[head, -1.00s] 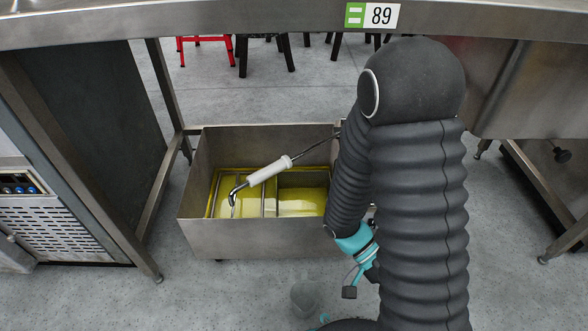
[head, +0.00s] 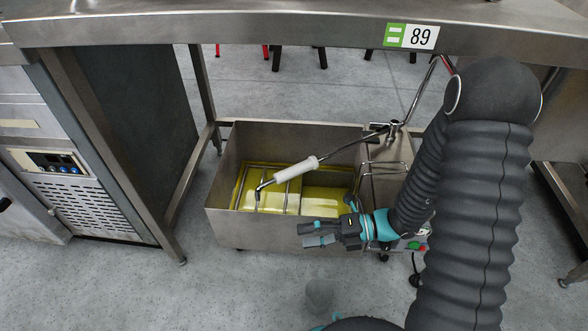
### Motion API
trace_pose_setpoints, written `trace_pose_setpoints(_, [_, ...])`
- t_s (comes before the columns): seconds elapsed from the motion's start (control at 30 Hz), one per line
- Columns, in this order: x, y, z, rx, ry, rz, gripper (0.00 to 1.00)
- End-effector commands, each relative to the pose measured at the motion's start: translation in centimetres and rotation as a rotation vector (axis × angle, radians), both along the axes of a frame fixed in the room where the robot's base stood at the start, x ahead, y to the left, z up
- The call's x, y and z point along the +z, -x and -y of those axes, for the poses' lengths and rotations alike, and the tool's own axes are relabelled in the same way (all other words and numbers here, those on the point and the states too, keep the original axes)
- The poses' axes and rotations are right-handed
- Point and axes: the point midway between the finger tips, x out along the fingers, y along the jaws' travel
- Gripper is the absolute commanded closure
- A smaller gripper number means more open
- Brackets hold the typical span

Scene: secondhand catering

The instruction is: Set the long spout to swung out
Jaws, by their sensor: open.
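The long spout (head: 349,149) is a thin metal pipe with a white sleeve (head: 297,169) and a hooked end (head: 262,186). It runs from a pivot fitting (head: 391,128) at the right, down and left over the steel tank (head: 228,224), its hooked end above the yellow liquid inside. My gripper (head: 305,236) is open and empty, pointing left in front of the tank's front wall, below and apart from the spout. My arm hides part of the tank's right end.
A steel table (head: 200,27) with a tag 89 (head: 411,36) spans above the tank. Its legs and a cabinet with a control panel (head: 50,162) stand at the left. The floor in front is mostly clear.

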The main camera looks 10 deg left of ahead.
Motion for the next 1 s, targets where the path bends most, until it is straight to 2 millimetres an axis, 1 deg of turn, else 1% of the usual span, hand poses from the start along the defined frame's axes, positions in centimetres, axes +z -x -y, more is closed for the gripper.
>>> trace_pose_setpoints(0.03, [0.4,-2.2,0.1,-0.103,-0.009,-0.011,0.41])
trace_pose_setpoints(0.07, [0.5,-3.6,0.2,-0.165,-0.015,-0.018,0.41])
trace_pose_setpoints(0.1, [0.6,-5.4,0.5,-0.247,-0.023,-0.027,0.41])
trace_pose_setpoints(0.2, [0.9,-9.4,1.5,-0.425,-0.043,-0.046,0.41])
trace_pose_setpoints(0.3, [1.0,-12.2,2.7,-0.555,-0.058,-0.058,0.41])
trace_pose_setpoints(0.33, [1.1,-12.8,3.0,-0.584,-0.062,-0.061,0.41])
trace_pose_setpoints(0.4, [1.1,-13.9,3.6,-0.635,-0.067,-0.066,0.41])
trace_pose_setpoints(0.47, [1.1,-14.4,3.9,-0.66,-0.071,-0.069,0.41])
trace_pose_setpoints(0.57, [1.0,-14.9,3.6,-0.673,-0.073,-0.071,0.41])
trace_pose_setpoints(0.67, [0.8,-15.2,2.7,-0.67,-0.072,-0.07,0.41])
trace_pose_setpoints(0.77, [0.6,-15.7,1.2,-0.668,-0.072,-0.069,0.41])
trace_pose_setpoints(1.0, [0.0,-17.4,-3.0,-0.667,-0.072,-0.068,0.41])
